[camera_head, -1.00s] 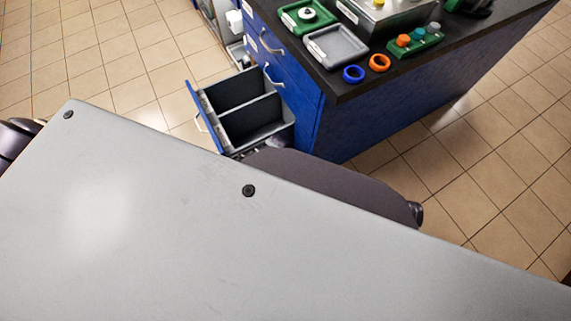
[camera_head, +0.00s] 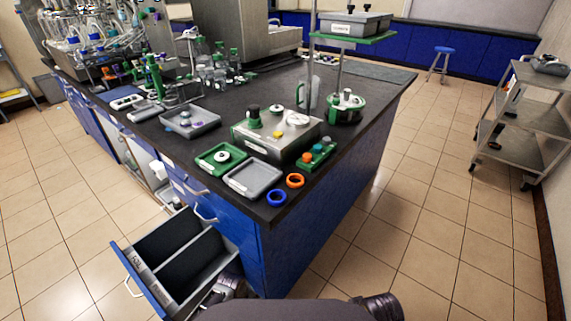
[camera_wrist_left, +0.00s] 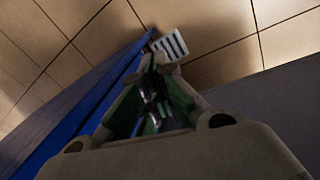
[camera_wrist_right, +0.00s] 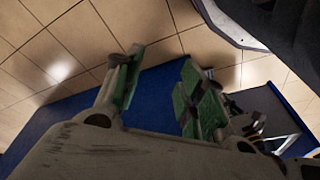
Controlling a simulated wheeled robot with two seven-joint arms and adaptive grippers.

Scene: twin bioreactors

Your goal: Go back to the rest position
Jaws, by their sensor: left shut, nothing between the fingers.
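My left gripper (camera_wrist_left: 158,62) shows in the left wrist view. Its fingers come together at the tips with nothing between them, pointing down past a blue cabinet side towards the tiled floor. My right gripper (camera_wrist_right: 160,68) shows in the right wrist view with its green-padded fingers spread apart and empty, over a blue panel and floor tiles. In the head view, a dark arm link of mine crosses the bottom edge, close to the open drawer. Neither gripper can be clearly made out there.
An open two-compartment drawer (camera_head: 178,262) juts from the blue bench (camera_head: 320,225). Blue (camera_head: 276,197) and orange (camera_head: 295,181) rings lie near the bench corner, beside a grey tray (camera_head: 253,179). A metal cart (camera_head: 520,130) stands at the right. The tiled floor between is clear.

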